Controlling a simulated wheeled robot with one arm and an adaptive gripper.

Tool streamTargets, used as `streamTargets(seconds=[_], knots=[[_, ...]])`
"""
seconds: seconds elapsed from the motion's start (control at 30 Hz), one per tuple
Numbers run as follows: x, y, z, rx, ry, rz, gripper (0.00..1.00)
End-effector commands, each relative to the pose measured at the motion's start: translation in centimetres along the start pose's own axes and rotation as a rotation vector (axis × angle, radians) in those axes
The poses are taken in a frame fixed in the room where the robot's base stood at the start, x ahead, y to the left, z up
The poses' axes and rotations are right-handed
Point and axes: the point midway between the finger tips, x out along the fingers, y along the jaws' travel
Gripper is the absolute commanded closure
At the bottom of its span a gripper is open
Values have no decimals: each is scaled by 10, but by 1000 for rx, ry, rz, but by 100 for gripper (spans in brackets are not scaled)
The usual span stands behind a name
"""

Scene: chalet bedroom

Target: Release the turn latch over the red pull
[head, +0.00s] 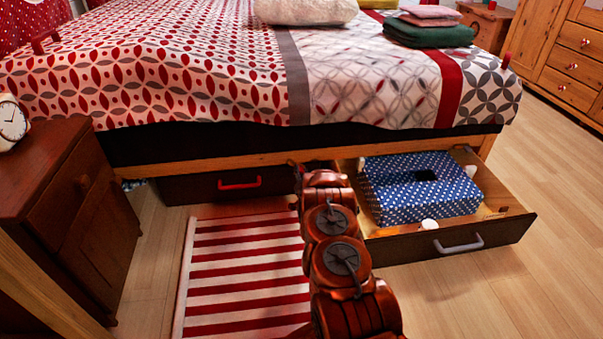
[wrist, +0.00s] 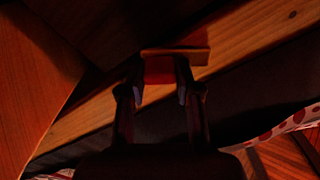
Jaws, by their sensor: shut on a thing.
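The red pull (head: 240,184) is on the front of the dark left drawer (head: 195,188) under the bed, and this drawer is closed. In the wrist view, a small wooden turn latch (wrist: 180,55) with a reddish part below it lies against the wooden bed rail (wrist: 235,45). My gripper (wrist: 160,88) has its two fingers on either side of the reddish part and is shut on the latch. In the head view my arm hides the gripper and the latch, at the rail right of the red pull.
The right drawer (head: 450,243) is pulled out, with a grey handle and a blue dotted box (head: 405,205) inside, close beside my arm. A dark red nightstand (head: 75,215) stands at left. A striped rug (head: 245,270) lies on the floor before the closed drawer.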

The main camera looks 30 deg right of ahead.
Motion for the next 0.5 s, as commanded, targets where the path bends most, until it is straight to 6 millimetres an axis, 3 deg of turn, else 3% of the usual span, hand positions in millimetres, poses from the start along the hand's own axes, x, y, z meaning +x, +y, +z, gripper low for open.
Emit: streamTargets(seconds=[0.5], knots=[[0,-6,-18,-250,-1,1,100]])
